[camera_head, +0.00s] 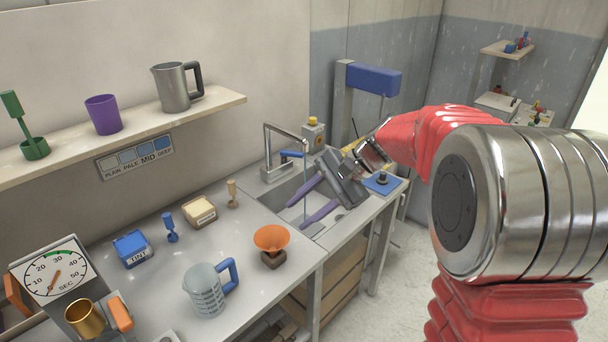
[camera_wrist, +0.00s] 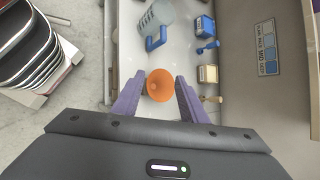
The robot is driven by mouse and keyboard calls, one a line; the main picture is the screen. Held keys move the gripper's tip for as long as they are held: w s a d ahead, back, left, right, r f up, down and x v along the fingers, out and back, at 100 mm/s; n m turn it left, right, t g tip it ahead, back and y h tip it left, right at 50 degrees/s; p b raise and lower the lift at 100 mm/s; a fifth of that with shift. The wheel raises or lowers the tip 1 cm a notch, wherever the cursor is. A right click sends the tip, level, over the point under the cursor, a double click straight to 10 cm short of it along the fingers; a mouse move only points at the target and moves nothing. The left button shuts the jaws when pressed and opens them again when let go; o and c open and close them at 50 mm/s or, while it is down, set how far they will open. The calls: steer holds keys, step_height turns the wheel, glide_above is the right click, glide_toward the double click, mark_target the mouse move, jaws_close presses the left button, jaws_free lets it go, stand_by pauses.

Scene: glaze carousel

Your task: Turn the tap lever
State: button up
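The silver tap (camera_head: 284,128) stands at the back of the sink (camera_head: 283,196) in the head view. Its blue lever (camera_head: 291,154) points right, just under the spout. A thin bluish line, looking like a water stream, drops from the spout into the sink. My gripper (camera_head: 297,216) is over the sink, in front of and below the lever, and apart from it. Its two purple fingers are spread with nothing between them. In the wrist view the gripper (camera_wrist: 160,77) is also open; neither tap nor lever shows there.
An orange funnel (camera_head: 271,239), a grey jug with a blue handle (camera_head: 205,289), a blue tin (camera_head: 132,247) and a tan block (camera_head: 199,211) stand on the counter left of the sink. A yellow-topped box (camera_head: 314,135) is behind the tap. A blue pad (camera_head: 383,184) lies right of the sink.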

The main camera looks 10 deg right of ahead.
steer(key=s+d+r+n+t+h, duration=0.1)
steer(key=s+n+h, duration=0.3)
steer(key=s, duration=0.8)
steer(key=s+d+r+n+t+h, duration=0.1)
steer(key=s+d+n+t+h, duration=0.2)
steer(key=s+n, duration=0.4)
steer(key=shift+s+d+h, duration=0.6)
steer(key=shift+s+h, duration=0.1)
steer(key=shift+s, duration=2.05)
steer(key=shift+c, duration=0.4)
steer(key=shift+c, duration=0.6)
